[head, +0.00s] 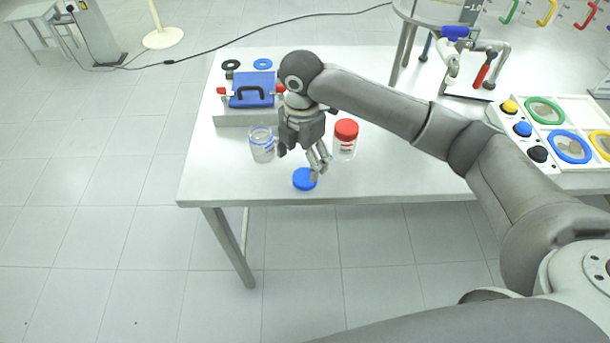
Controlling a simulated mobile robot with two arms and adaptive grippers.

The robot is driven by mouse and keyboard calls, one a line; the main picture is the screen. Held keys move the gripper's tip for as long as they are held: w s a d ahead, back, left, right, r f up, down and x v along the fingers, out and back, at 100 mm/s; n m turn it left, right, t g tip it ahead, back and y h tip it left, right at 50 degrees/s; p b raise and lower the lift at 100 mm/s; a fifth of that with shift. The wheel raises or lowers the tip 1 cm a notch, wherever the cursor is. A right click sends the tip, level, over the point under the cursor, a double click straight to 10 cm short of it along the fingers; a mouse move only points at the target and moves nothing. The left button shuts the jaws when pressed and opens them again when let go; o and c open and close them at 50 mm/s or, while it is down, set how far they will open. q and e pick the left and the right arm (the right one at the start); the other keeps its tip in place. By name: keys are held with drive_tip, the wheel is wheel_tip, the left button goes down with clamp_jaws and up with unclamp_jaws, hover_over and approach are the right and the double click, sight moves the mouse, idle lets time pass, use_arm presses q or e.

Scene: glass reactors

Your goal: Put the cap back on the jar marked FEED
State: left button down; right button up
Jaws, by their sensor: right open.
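A blue cap (304,180) lies on the table near its front edge. An open clear jar (262,146) with a blue rim stands uncapped to the left of my right gripper. A second clear jar (345,145) with a red cap stands to the right of the gripper. The writing on both jars is too small to read. My right gripper (302,164) is open and points down just above and behind the blue cap, with one finger close to the cap's right side. I cannot tell whether it touches the cap. My left gripper is not in view.
A blue box with a black handle (251,91) stands at the table's back left, with a black ring (231,64) and a blue ring (263,64) behind it. A panel with coloured knobs (540,150) is at the right.

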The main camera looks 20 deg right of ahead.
sight(305, 176)
drive_tip(key=shift+f, duration=0.15)
drive_tip(key=f, duration=0.1)
drive_tip(key=f+p, duration=0.1)
drive_tip(key=f, duration=0.2)
drive_tip(key=shift+s+d+f, duration=0.2)
drive_tip(key=shift+s+d, duration=0.05)
drive_tip(key=shift+s, duration=0.1)
drive_tip(key=shift+f, duration=0.25)
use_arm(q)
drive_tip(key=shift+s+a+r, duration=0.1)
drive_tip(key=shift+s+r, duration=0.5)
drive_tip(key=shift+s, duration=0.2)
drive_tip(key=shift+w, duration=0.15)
use_arm(e)
drive_tip(key=c, duration=0.8)
